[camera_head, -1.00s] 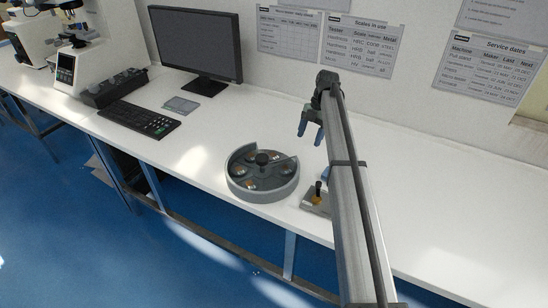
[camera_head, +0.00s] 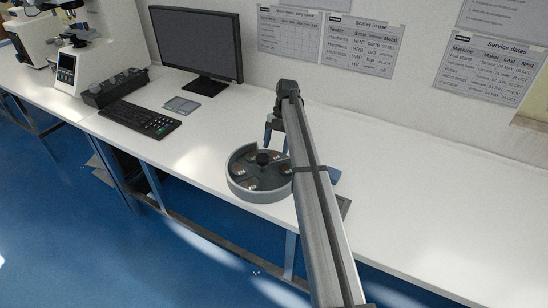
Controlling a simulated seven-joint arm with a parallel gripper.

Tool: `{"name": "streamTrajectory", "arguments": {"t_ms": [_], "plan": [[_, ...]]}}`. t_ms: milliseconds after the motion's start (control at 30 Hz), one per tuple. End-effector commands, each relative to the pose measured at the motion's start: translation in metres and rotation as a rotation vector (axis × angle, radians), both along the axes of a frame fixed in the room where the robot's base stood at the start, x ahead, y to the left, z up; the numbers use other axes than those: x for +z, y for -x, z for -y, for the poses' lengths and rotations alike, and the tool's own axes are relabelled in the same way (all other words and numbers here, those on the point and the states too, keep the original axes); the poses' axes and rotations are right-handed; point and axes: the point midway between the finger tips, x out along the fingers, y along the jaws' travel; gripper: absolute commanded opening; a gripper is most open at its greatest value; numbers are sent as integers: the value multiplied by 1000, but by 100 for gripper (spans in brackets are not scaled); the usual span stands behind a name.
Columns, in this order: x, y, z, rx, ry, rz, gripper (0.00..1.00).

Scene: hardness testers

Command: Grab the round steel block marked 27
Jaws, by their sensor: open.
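A round grey tray (camera_head: 237,188) with a dark central knob (camera_head: 263,158) stands near the front edge of the bench. Several small round blocks (camera_head: 252,183) lie in its compartments. Their markings are too small to read, so I cannot tell which one is marked 27. My gripper (camera_head: 276,145) is open and empty, with its fingers pointing down. In the picture it is just above the back right rim of the tray, apart from the blocks. My arm covers part of the tray's right side.
A keyboard (camera_head: 139,117), a monitor (camera_head: 196,45) and a small flat grey item (camera_head: 182,104) are left of the tray. A tester (camera_head: 88,65) stands further left. The wall is close behind.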

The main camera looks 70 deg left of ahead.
Motion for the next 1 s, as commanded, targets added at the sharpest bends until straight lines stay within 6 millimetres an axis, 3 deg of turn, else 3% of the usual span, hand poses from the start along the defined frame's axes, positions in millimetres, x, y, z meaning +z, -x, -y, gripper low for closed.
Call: {"name": "streamTrajectory", "arguments": {"t_ms": [200,433,1000], "plan": [[-23,7,8,0,1,-1,72],[-23,7,7,-1,0,0,72],[-23,7,7,0,0,0,17]]}}
